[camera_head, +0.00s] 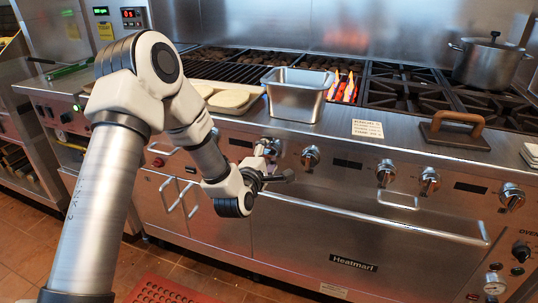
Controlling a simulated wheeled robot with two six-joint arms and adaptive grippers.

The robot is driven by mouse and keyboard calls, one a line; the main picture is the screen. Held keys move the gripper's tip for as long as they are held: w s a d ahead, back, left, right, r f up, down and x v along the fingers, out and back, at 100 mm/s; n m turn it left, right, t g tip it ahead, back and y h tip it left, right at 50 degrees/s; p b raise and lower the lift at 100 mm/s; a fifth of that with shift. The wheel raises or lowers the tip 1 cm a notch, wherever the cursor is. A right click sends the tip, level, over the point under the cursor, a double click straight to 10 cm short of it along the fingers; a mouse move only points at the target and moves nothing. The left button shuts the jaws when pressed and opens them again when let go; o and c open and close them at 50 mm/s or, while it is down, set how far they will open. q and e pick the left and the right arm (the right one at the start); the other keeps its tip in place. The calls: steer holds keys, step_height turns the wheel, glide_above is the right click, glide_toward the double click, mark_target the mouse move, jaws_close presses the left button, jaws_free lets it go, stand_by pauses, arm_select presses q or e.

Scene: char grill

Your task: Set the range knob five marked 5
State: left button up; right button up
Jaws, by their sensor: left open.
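The stainless range has a row of silver knobs along its front panel (345,160). One knob (270,147) is just above my left gripper and partly covered by it. Others show to its right: a knob (310,157), a knob (385,172), a knob (428,181) and a knob (511,196) at the far right. I cannot read any number on them, so I cannot tell which is five. My left gripper (278,177) is open in front of the panel, close to the covered knob; whether it touches it is unclear. My right gripper is not in view.
A metal pan (297,95) stands on the range top beside flames (344,88). Flat bread (229,99) lies on a board at left. A handled press (455,131) and a lidded pot (487,62) are at right. Oven handles (380,222) stick out below the panel.

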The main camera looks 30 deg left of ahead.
arm_select(q)
steer(key=v, duration=0.7)
steer(key=s+d+f+m+g+h, duration=0.1)
steer(key=s+d+f+m+g, duration=0.15)
steer(key=f, duration=0.55)
steer(key=s+d+f+m+g+h, duration=0.1)
steer(key=s+d+f+m+g, duration=0.15)
steer(key=f, duration=0.45)
steer(key=s+d+f+m+g+h, duration=0.1)
steer(key=s+d+f, duration=0.25)
steer(key=f, duration=0.45)
steer(key=s+d+f+m+g, duration=0.3)
steer(key=s+f+m+g, duration=0.25)
steer(key=s+f, duration=0.4)
steer(key=s+f+m+g, duration=0.2)
steer(key=s+m+g, duration=0.3)
steer(key=s+m, duration=0.65)
step_height(320, 180, up, 16)
steer(key=p, duration=1.6)
steer(key=shift+s+d+r+h, duration=0.15)
steer(key=shift+s+d+h, duration=0.15)
steer(key=shift+d+h, duration=0.15)
